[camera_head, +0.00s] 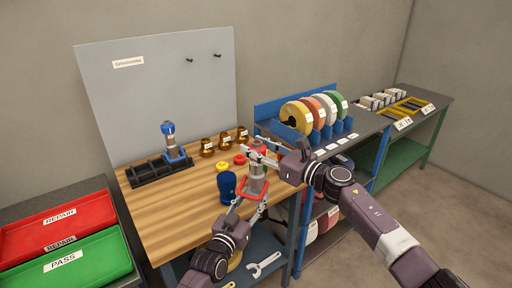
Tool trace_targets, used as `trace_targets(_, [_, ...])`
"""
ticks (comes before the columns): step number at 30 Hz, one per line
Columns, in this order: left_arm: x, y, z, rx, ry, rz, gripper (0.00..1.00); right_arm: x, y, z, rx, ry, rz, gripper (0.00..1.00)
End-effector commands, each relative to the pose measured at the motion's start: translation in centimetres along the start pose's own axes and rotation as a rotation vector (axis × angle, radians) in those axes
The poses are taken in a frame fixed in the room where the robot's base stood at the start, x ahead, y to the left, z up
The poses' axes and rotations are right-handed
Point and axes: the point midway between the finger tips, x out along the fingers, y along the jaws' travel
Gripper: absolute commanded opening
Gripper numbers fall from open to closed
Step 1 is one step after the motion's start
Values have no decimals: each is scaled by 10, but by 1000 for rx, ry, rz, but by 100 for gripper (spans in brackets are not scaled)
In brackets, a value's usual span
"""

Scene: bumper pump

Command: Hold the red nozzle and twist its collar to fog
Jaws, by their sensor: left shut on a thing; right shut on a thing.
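The red nozzle (257,184) has a grey body, a red top and a red loop handle. It stands roughly upright above the right front of the wooden bench. My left gripper (251,206) comes from below and is shut on the nozzle's lower part, by the red handle. My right gripper (262,155) comes from the right and is shut on its upper part, at the collar just below the red top. The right fingers partly hide the collar, so its setting marks cannot be read.
A blue nozzle (169,141) stands in a black rack (150,173). A dark blue piece (228,187) stands close left of the red nozzle. Brass couplings (207,148) and small yellow (222,167) and red (239,159) caps lie behind. The bench's left front is clear.

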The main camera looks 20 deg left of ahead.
Motion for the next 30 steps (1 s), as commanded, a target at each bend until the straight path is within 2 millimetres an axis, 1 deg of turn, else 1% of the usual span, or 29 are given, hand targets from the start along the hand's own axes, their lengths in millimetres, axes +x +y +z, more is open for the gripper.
trace_targets(1, [0,0,-2,0,5,-1,0,-1,-2,2,-6,-1,-4,14])
trace_targets(8, [0,-1,-2,-1,4,-1,0,-1,-2,2,-6,-1,-4,14])
trace_targets(9, [0,-1,-2,-1,4,-1,0,-1,-2,2,-6,-1,-4,43])
trace_targets(13, [0,-1,-3,-1,5,-2,0,0,-1,1,-4,0,-2,57])
trace_targets(23, [1,-1,-4,-2,7,-2,0,-2,-1,0,-2,0,-1,57])
trace_targets(26, [1,-1,-4,-2,8,-1,0,-7,-2,0,-3,0,-1,57])
trace_targets(30, [1,-1,-4,-2,8,-1,0,-23,-2,-1,-3,1,-1,57])
